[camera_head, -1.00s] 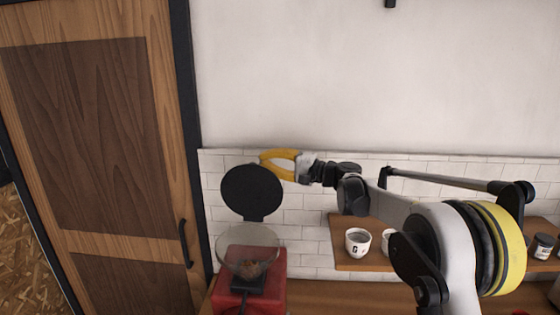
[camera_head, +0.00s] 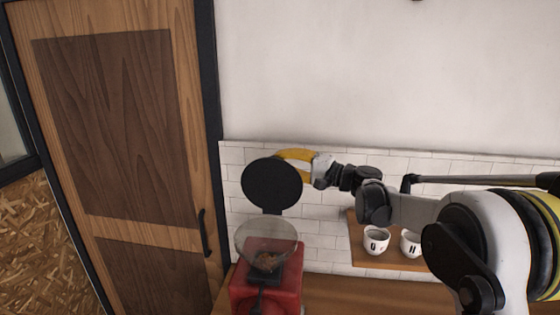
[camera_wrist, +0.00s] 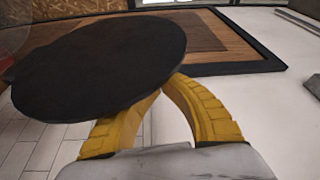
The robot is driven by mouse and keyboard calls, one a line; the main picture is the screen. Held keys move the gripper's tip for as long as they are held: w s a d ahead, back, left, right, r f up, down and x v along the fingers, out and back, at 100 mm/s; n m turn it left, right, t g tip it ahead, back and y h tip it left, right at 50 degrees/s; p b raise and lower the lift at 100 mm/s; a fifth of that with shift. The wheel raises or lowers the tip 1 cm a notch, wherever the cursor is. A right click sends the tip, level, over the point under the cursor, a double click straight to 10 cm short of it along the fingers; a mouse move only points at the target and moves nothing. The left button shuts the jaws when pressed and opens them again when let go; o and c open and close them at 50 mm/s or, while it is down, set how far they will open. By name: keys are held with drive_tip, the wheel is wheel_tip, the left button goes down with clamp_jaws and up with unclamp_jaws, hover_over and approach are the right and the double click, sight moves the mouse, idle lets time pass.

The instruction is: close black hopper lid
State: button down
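The black hopper lid (camera_head: 271,184) is a round disc standing open, upright above the clear hopper (camera_head: 266,240) of a red grinder (camera_head: 292,290). Dark beans show in the hopper. My gripper (camera_head: 284,156), with yellow fingers, is at the lid's upper right edge, partly hidden behind it on the wall side. In the wrist view the lid (camera_wrist: 100,65) covers the upper left, and the curved fingers (camera_wrist: 165,88) come together at its edge. The fingers look shut with nothing between them. Whether they touch the lid I cannot tell.
A wooden shelf (camera_head: 390,261) with white cups (camera_head: 376,241) is on the tiled wall to the right, below my arm. A wooden door (camera_head: 115,130) with a black handle (camera_head: 204,233) is at the left. The wooden counter (camera_head: 345,298) runs right of the grinder.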

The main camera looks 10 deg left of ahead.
sight(272, 186)
drive_tip(key=shift+s+d+n+y+b, duration=0.1)
drive_tip(key=shift+s+n+y+b, duration=0.2)
drive_tip(key=shift+s+n+b, duration=0.75)
drive_tip(key=s+f+n+g+y+b, duration=0.2)
drive_tip(key=s+f+n+g+b, duration=0.1)
drive_tip(key=s+f+n+b, duration=0.2)
drive_tip(key=s+d+f+n+g+y+b, duration=0.1)
drive_tip(key=s+f+n+g+b, duration=0.2)
drive_tip(key=s+n+b, duration=0.7)
drive_tip(key=shift+s+f+n+y, duration=0.4)
drive_tip(key=shift+s+f+n, duration=0.75)
drive_tip(key=shift+s+n, duration=0.15)
drive_tip(key=shift+r, duration=0.1)
